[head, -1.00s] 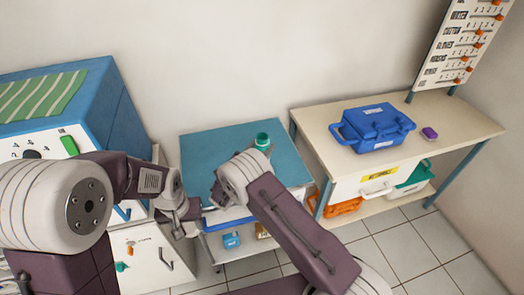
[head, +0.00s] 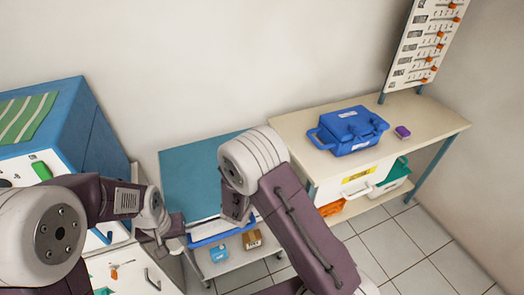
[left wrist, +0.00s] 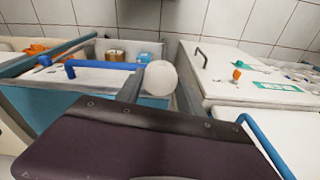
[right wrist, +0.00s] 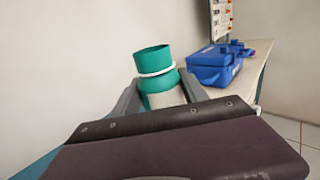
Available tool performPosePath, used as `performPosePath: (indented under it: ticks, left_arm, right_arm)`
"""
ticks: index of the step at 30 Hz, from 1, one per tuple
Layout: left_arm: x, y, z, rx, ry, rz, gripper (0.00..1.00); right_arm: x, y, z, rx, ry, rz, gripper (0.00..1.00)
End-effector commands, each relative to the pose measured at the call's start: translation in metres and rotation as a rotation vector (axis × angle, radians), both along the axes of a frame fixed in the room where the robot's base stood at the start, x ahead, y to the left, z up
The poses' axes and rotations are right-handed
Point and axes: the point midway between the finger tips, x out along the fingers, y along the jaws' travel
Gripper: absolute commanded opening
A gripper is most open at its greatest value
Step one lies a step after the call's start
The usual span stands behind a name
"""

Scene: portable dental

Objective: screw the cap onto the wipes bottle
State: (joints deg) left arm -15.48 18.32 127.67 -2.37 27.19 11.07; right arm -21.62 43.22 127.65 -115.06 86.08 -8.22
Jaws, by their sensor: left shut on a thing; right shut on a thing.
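In the left wrist view my left gripper (left wrist: 160,92) is shut on a round white piece (left wrist: 160,78), which looks like the cap. In the head view the left gripper (head: 170,240) is low, beside the cart's left front side. In the right wrist view my right gripper (right wrist: 160,94) is shut on the wipes bottle (right wrist: 165,98), with a finger on each side of its white body. The bottle has a green shoulder, a white ring and a green cylindrical top, and appears slightly tilted. In the head view my right arm hides the bottle and the right fingertips.
A blue-topped cart (head: 190,165) stands in the middle, with small boxes on its lower shelf. A beige table (head: 430,125) at right holds a blue case (head: 350,132) and a small purple box (head: 402,131). A blue-and-white cabinet (head: 95,130) stands at left.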

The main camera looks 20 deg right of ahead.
Motion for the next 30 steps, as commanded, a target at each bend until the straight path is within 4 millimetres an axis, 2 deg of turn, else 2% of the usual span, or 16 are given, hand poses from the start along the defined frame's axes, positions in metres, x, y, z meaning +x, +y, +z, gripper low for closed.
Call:
performPosePath:
  ticks: [11, 12, 16, 17, 26, 30]
  left_arm:
    - [0.0, 0.0, 0.0, 0.0, 0.0, 0.0, 0.07]
    - [0.0, 0.0, 0.0, 0.0, 0.0, 0.0, 0.07]
    - [0.0, 0.0, 0.0, 0.0, 0.0, 0.0, 0.07]
    - [0.0, 0.0, 0.0, 0.0, 0.0, 0.0, 0.07]
    - [0.0, 0.0, 0.0, 0.0, 0.0, 0.0, 0.07]
    - [0.001, 0.006, 0.002, 0.0, 0.0, 0.008, 0.07]
  right_arm:
    - [-0.002, -0.002, 0.002, 0.0, -0.001, 0.0, 0.07]
    - [-0.002, -0.002, 0.002, 0.0, -0.001, 0.0, 0.4]
    - [-0.002, -0.002, 0.002, 0.0, -0.001, 0.0, 0.03]
    - [-0.002, -0.002, 0.002, 0.0, -0.001, 0.0, 0.0]
    - [-0.002, -0.001, 0.001, -0.001, -0.001, 0.0, 0.0]
    - [-0.007, 0.006, -0.009, -0.003, 0.003, -0.006, 0.0]
